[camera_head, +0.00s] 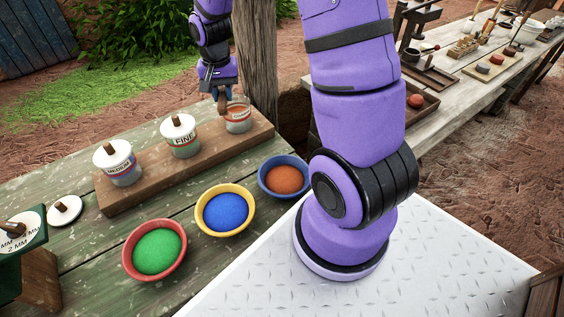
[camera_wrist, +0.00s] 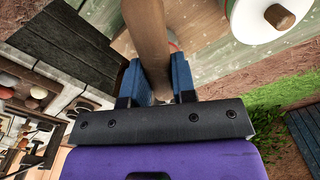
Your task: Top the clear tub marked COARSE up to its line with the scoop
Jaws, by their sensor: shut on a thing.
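The scoop's bowl and any load are not clear. I cannot make out the fill line.
Lidded tubs FINE (camera_head: 181,137) and MEDIUM (camera_head: 118,163) share the riser. In front are a blue bowl of orange-brown grains (camera_head: 284,178), a yellow bowl of blue grains (camera_head: 225,210) and a red bowl of green grains (camera_head: 155,250). A loose lid (camera_head: 65,211) lies left. A post (camera_head: 256,60) stands behind.

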